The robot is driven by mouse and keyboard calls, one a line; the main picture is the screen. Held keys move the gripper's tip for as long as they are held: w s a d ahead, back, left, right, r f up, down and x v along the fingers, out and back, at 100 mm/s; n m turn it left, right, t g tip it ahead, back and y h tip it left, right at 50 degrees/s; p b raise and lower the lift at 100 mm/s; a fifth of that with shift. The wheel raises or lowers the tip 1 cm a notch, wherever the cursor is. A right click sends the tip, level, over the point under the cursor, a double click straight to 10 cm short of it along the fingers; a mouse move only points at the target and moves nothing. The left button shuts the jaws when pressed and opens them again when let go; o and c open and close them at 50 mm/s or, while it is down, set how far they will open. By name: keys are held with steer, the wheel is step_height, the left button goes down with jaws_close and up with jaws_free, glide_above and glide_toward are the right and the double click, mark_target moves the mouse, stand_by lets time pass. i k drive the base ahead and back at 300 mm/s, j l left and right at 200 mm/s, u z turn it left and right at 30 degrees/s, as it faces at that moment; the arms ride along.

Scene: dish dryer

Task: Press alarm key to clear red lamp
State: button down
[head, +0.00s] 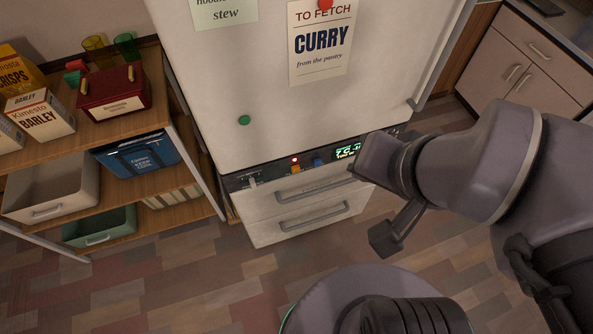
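A narrow dark control panel (270,176) crosses the front of the white fridge, above two drawers. A small red lamp (295,159) glows on it. Just below the lamp is an orange key (295,168), and to its right is a blue key (318,162). A green lit display (347,152) is farther right, partly hidden by my gripper. I cannot read which key is the alarm key. My gripper (372,202) is open and empty, its fingers spread apart, to the right of the keys. Whether it touches the fridge cannot be told.
A small switch (253,182) is at the panel's left end. Drawer handles (314,188) project below the panel. A wooden shelf unit (185,204) with boxes and bins stands at left. Cabinets (520,55) are at the back right. The tiled floor (215,275) in front is mostly clear.

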mark_target(295, 169)
steer(key=k+j+z, duration=0.1)
steer(key=j, duration=0.3)
steer(key=k+j+z, duration=0.1)
steer(key=j, duration=0.3)
steer(key=k+j+z, duration=0.1)
steer(key=k+j, duration=0.15)
steer(key=j, duration=0.15)
steer(key=k+j+z, duration=0.1)
steer(key=j, duration=0.3)
steer(key=k+j+z, duration=0.1)
steer(key=k+j, duration=0.15)
steer(key=k+j+z, duration=0.1)
steer(key=j, duration=0.35)
steer(key=i, duration=0.4)
